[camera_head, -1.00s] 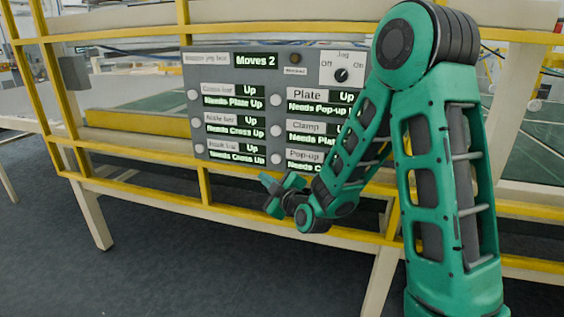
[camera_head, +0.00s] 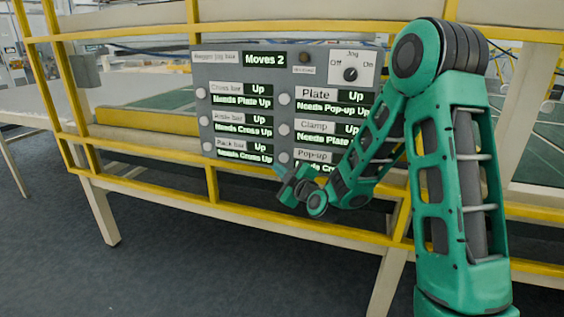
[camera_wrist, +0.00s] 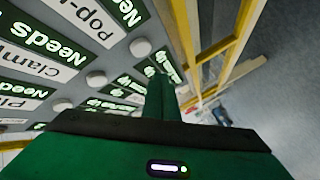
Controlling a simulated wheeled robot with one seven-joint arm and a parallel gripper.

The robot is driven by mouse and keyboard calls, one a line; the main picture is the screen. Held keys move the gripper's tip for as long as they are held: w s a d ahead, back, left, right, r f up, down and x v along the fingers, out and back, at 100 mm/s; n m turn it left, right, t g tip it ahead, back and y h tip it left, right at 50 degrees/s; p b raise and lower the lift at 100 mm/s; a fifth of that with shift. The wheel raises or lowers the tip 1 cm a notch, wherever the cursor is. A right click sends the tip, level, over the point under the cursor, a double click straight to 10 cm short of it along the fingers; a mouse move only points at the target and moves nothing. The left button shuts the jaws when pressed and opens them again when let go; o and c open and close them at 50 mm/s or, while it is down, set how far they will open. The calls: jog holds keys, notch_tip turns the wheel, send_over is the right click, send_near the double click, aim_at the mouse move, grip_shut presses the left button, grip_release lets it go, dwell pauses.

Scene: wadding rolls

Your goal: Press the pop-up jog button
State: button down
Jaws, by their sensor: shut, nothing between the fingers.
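The grey control panel (camera_head: 243,72) stands upright on the yellow frame. The pop-up button (camera_head: 284,157) is a pale round knob left of the "Pop-up" label (camera_head: 312,156), the lowest in the right column. It also shows in the wrist view (camera_wrist: 140,47), clear of the fingers there. My gripper (camera_head: 283,172) is shut and empty, just below this button in the head view. The shut fingers also show in the wrist view (camera_wrist: 162,95). I cannot tell how far the tips are from the panel face. My arm hides part of the Pop-up row's display.
The clamp button (camera_head: 284,129) and plate button (camera_head: 284,98) sit above in the same column. Several more buttons line the left column. The jog switch (camera_head: 350,74) is at top right. The display reads "Moves 2" (camera_head: 265,59). A yellow rail (camera_head: 250,217) runs below the panel.

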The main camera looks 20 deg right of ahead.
aim_at(279, 159)
jog(key=shift+w+d, duration=0.55)
jog(key=shift+w, duration=0.2)
jog(key=shift+w+d, duration=0.5)
jog(key=shift+w, duration=0.2)
jog(key=shift+w+d, duration=0.1)
dwell(1.0)
jog(key=shift+w+d, duration=0.1)
jog(key=shift+d, duration=0.05)
jog(key=shift+w+d, duration=0.3)
jog(key=shift+w, duration=0.1)
dwell(1.2)
jog(key=shift+s, duration=0.1)
jog(key=shift+s+a, duration=0.55)
jog(key=shift+s, duration=0.1)
jog(key=shift+s+a, duration=0.75)
jog(key=shift+s, duration=0.25)
jog(key=shift+s+a, duration=0.7)
jog(key=shift+s, duration=0.3)
